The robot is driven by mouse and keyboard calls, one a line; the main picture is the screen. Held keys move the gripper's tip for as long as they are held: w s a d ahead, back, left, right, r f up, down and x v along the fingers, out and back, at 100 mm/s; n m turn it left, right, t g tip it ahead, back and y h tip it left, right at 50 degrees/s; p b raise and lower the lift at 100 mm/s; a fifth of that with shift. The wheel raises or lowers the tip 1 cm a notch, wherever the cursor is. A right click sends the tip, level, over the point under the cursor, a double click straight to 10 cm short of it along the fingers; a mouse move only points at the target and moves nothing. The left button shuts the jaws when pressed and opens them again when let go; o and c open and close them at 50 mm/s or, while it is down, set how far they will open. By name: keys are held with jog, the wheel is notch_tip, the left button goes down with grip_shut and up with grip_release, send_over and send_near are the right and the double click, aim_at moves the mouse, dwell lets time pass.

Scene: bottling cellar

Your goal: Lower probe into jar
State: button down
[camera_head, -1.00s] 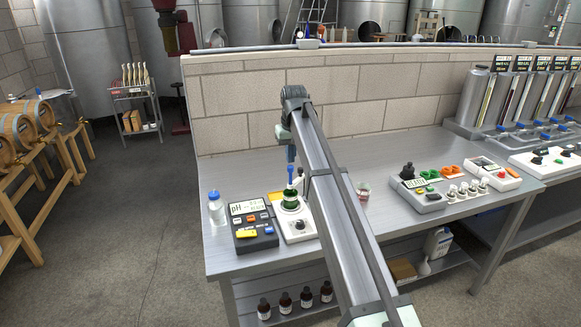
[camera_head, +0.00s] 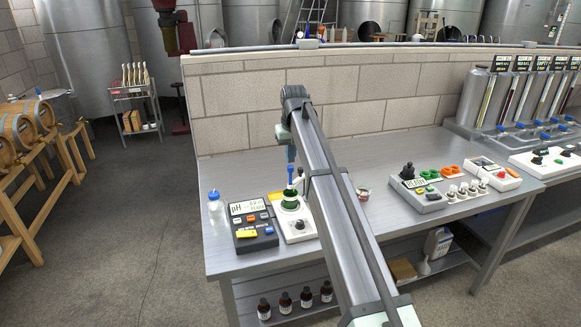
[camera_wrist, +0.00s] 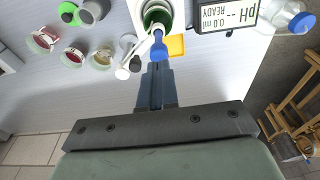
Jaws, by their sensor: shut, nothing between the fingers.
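A glass jar of green liquid (camera_head: 289,202) stands on a white stirrer base (camera_head: 299,228); it also shows in the wrist view (camera_wrist: 158,15). The blue-topped probe (camera_head: 291,174) is upright over the jar, its lower part reaching down to the jar's mouth; how deep its tip sits is unclear. In the wrist view the probe's blue top (camera_wrist: 158,46) is just beyond my fingertips. My gripper (camera_head: 291,157) points down above the probe with its fingers (camera_wrist: 157,72) shut and empty. Whether the fingertips touch the blue top is unclear.
The pH meter (camera_head: 252,225) is left of the stirrer, with a blue-capped bottle (camera_head: 215,207) beyond it. A small glass (camera_head: 363,193) and a control box (camera_head: 422,193) are to the right. A white-tipped rod (camera_wrist: 125,72) lies close left of my fingers in the wrist view.

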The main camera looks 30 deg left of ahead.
aim_at(291, 167)
jog(key=shift+f, duration=0.25)
jog(key=shift+f, duration=2.7)
jog(key=shift+r, duration=3.05)
jog(key=shift+d, duration=0.1)
